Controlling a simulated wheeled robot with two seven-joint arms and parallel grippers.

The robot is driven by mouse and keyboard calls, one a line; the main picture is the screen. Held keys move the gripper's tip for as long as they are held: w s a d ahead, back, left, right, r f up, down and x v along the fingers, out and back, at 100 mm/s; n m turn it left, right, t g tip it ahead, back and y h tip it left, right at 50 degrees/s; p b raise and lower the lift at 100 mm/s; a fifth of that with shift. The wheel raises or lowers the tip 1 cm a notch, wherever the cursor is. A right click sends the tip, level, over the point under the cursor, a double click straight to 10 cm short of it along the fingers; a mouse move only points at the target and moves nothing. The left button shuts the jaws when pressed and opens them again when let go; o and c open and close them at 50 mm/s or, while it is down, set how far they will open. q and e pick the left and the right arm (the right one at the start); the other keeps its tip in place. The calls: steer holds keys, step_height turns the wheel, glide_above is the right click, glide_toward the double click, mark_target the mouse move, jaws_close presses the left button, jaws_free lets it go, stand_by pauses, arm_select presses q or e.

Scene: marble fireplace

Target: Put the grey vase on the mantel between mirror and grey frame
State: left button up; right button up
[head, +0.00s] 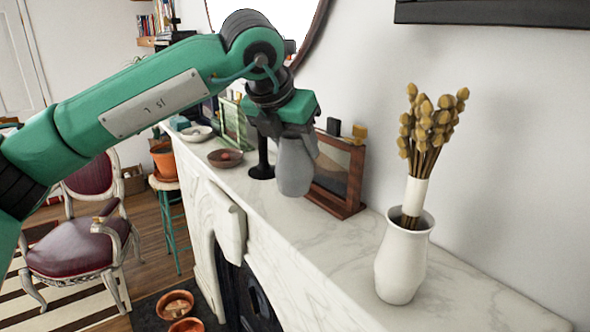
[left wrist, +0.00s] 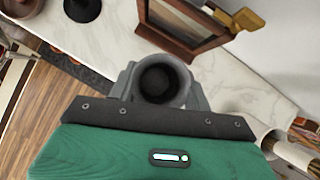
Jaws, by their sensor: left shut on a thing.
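My left gripper (head: 287,125) is shut on the grey vase (head: 295,170) near its top. The vase hangs roughly upright over the marble mantel (head: 330,240); I cannot tell whether its base touches the stone. In the left wrist view the vase's dark round mouth (left wrist: 160,82) shows between the fingers of the gripper (left wrist: 160,95). The round mirror (head: 310,42) is on the wall behind my arm, partly hidden. A brown wooden picture frame (head: 338,172) stands just right of the vase; it also shows in the left wrist view (left wrist: 185,30). No clearly grey frame shows. My right gripper is out of view.
A white vase with dried flowers (head: 402,262) stands at the mantel's right. A dark candlestick (head: 262,160) and brown bowl (head: 225,158) stand left of the grey vase. A red chair (head: 75,240) and terracotta pots (head: 175,304) are below. Marble between wooden frame and white vase is clear.

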mark_target(295, 177)
arm_select(q)
step_height(295, 177, down, 2)
steer(key=shift+f, duration=0.25)
step_height(295, 177, down, 4)
steer(key=shift+p, duration=0.8)
steer(key=shift+f, duration=0.1)
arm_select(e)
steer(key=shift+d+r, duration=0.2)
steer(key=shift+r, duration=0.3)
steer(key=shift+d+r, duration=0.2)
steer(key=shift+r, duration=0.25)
arm_select(q)
steer(key=shift+f+b, duration=0.2)
steer(key=shift+b, duration=0.2)
steer(key=o, duration=1.5)
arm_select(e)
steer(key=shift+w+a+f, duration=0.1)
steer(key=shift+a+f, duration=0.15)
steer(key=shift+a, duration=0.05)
arm_select(q)
steer(key=shift+r, duration=0.1)
